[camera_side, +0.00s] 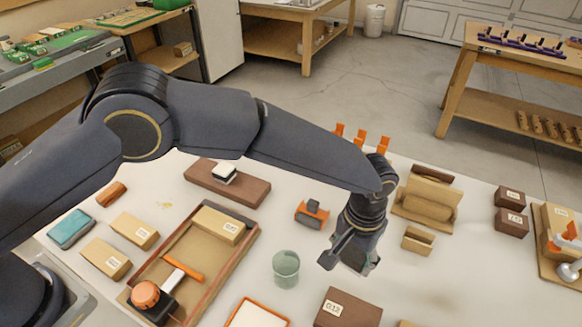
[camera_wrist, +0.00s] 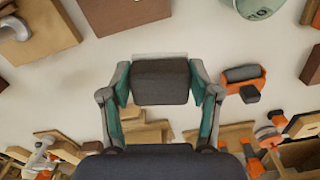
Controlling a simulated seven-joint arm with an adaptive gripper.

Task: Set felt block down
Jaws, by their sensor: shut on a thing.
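The felt block (camera_wrist: 160,82) is a dark grey block with a pale strip along its far edge. In the wrist view it sits between the two fingers of my gripper (camera_wrist: 160,88), which are shut on its left and right sides. In the side view my gripper (camera_side: 348,258) points down over the white bench top, right of the green cup (camera_side: 286,268). The block is mostly hidden by the fingers there. The gap between block and bench is hard to judge.
An orange-and-dark tool (camera_side: 312,213) lies behind the cup. A brown labelled box (camera_side: 347,308) stands in front of my gripper, and wooden holders (camera_side: 428,200) stand behind it. A wooden tray (camera_side: 190,255) lies left. The bench to the right of my gripper (camera_side: 460,260) is bare.

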